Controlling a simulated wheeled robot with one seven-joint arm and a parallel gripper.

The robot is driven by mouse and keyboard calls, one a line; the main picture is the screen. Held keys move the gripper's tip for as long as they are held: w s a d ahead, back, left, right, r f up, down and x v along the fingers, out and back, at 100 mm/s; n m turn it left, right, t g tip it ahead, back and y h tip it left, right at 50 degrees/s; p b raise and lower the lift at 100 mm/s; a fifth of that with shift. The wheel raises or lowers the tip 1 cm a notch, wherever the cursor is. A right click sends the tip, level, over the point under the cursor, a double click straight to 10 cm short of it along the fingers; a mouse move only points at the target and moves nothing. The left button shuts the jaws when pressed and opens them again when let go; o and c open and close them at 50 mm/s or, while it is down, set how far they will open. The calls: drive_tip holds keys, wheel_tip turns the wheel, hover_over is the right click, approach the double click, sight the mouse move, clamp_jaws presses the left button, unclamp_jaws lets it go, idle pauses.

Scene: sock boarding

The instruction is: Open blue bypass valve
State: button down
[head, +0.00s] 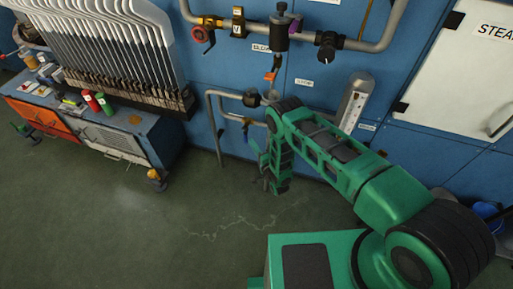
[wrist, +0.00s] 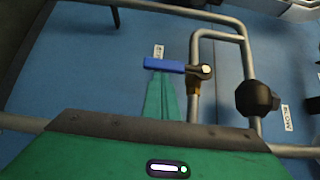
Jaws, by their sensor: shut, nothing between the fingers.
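The blue bypass valve lever (wrist: 165,65) lies crosswise in the wrist view, its right end joined to a pivot on a brass valve body on a grey pipe. In the head view a small bit of the blue lever (head: 246,136) shows low on the bypass pipe, left of my arm. My gripper (wrist: 160,78) has its green fingers together and empty. Their tips reach the lever's near edge in the wrist view; I cannot tell if they touch. In the head view my gripper (head: 254,148) is close to the lever, partly hidden by my wrist.
A grey bypass pipe (head: 210,112) stands out from the blue wall. Above are a red-handled valve (head: 200,34), a black knob (head: 328,42) and an orange lever (head: 272,75). A dark round knob (wrist: 257,97) is right of the lever. Open floor (head: 150,225) lies left.

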drive_tip(key=shift+w+a, duration=0.1)
drive_tip(key=shift+a, duration=0.15)
